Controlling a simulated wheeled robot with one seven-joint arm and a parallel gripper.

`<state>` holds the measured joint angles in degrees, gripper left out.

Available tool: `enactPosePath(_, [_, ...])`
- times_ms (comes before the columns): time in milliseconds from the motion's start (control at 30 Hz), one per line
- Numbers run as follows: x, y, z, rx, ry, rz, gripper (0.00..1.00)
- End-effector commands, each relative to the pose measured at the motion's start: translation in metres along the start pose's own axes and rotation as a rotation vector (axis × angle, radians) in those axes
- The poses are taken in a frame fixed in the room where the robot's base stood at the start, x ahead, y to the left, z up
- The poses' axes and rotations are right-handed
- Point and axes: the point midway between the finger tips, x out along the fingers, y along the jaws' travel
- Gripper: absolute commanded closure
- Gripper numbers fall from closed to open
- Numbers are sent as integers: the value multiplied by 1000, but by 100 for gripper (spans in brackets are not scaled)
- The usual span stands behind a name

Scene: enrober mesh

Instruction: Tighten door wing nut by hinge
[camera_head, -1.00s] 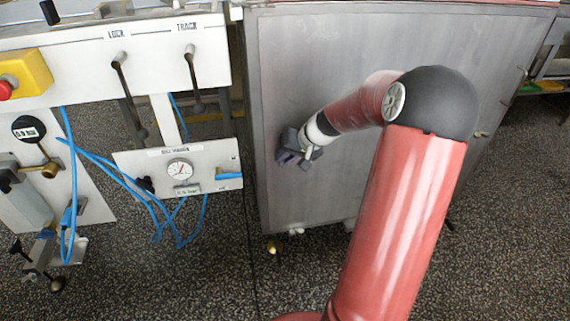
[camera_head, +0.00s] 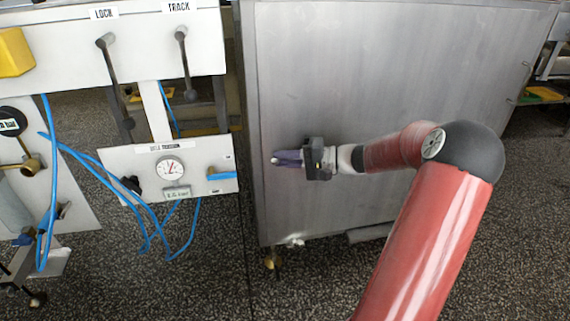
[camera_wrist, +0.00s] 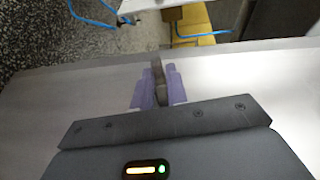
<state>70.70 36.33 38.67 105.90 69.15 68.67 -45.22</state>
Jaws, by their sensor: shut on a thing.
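The large brushed-steel door panel (camera_head: 400,60) fills the middle of the head view. My gripper (camera_head: 284,158) is at its left part, with its purple fingers pointing left along the panel. In the wrist view my gripper (camera_wrist: 158,92) is shut on a dark grey upright metal piece, which looks like the wing nut (camera_wrist: 158,75). The fingers press it from both sides, and its upper end sticks out past them. In the head view only a small pale tip shows at the finger ends. The hinge cannot be made out.
Left of the door stands a white panel with LOCK and TRACK levers (camera_head: 115,75), a pressure gauge (camera_head: 170,168) and loose blue hoses (camera_head: 52,190). A narrow gap separates it from the door. Small latches (camera_head: 513,100) sit at the door's right edge. Speckled floor is open below.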

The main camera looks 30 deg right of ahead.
Motion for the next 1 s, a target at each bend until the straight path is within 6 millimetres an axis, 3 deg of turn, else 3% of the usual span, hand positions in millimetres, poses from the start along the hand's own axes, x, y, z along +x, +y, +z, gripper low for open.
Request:
enactPosePath(333, [0, 2, 0, 53, 0, -128, 100])
enactPosePath(967, [0, 2, 0, 63, 0, -149, 100])
enactPosePath(1000, [0, 2, 0, 63, 0, -149, 80])
